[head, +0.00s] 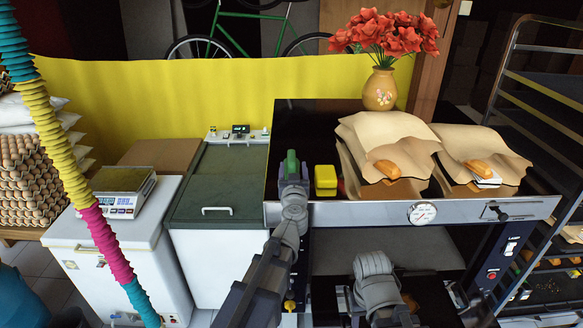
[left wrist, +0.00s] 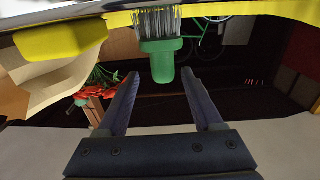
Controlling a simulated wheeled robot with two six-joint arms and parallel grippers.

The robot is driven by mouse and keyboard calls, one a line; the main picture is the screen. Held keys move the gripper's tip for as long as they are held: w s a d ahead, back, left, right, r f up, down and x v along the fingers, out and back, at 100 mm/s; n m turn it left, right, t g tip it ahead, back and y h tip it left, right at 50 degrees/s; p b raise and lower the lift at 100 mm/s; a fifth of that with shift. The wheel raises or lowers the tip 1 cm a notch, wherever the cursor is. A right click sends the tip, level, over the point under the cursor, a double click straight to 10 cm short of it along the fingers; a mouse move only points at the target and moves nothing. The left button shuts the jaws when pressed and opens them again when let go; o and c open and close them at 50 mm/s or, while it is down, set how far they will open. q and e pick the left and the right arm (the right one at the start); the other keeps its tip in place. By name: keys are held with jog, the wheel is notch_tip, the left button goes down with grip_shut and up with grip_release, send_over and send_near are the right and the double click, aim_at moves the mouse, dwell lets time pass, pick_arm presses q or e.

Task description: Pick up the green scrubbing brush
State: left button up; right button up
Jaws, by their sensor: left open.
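The green scrubbing brush (head: 291,163) is on the dark top of the oven, near its front left edge. In the left wrist view the brush (left wrist: 162,60) shows a green body and pale grey bristles. My left gripper (head: 291,184) is at the brush in the head view. In the left wrist view its two fingers (left wrist: 161,78) are open, with the near end of the brush between the tips and a gap on both sides. My right arm shows at the bottom of the head view, but its gripper does not.
A yellow block (head: 325,180) sits close right of the brush; it also shows in the left wrist view (left wrist: 62,40). Brown cloths (head: 385,140) with bread-like pieces and a flower vase (head: 380,90) stand further right. A green-topped chest (head: 222,180) is left.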

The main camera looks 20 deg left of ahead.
pick_arm(q)
jog(key=x, duration=0.5)
jog(key=shift+a, duration=0.2)
jog(key=shift+s, duration=0.15)
jog(key=shift+c, duration=0.4)
grip_shut()
